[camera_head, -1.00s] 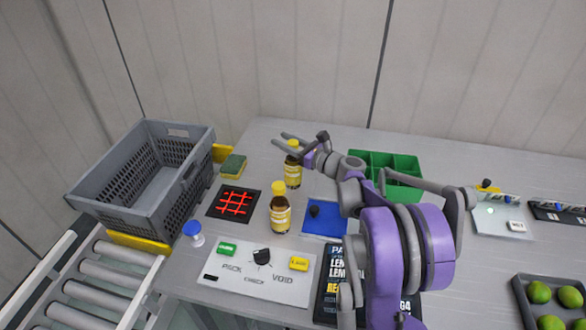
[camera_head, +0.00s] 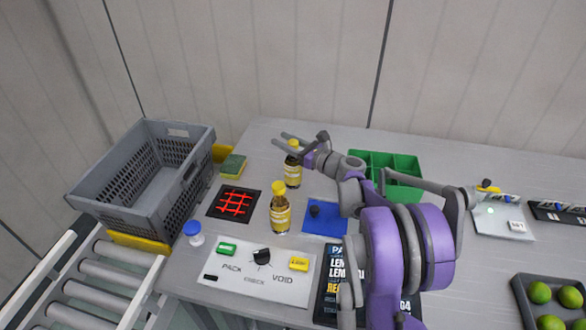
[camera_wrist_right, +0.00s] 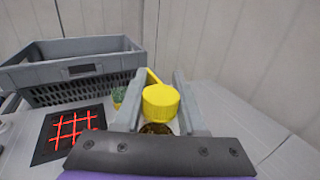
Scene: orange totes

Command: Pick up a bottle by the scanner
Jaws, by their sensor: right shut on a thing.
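A brown bottle with a yellow cap and yellow label (camera_head: 293,172) stands upright behind the scanner pad, to its right. My right gripper (camera_head: 292,143) is shut on this bottle near its top. In the right wrist view its yellow cap (camera_wrist_right: 160,100) sits between the two grey fingers. A second such bottle (camera_head: 280,214) stands upright nearer the front, beside the scanner. The scanner (camera_head: 235,203) is a black square with glowing red lines, and it also shows in the right wrist view (camera_wrist_right: 70,130). My left gripper is not in view.
A grey crate (camera_head: 190,190) stands at the left by the roller conveyor (camera_head: 105,272). A sponge (camera_head: 232,165), a white button panel (camera_head: 258,280), a blue mat (camera_head: 325,222) and a green divided tray (camera_head: 405,182) surround the bottles. A tray of limes (camera_head: 549,290) is at right.

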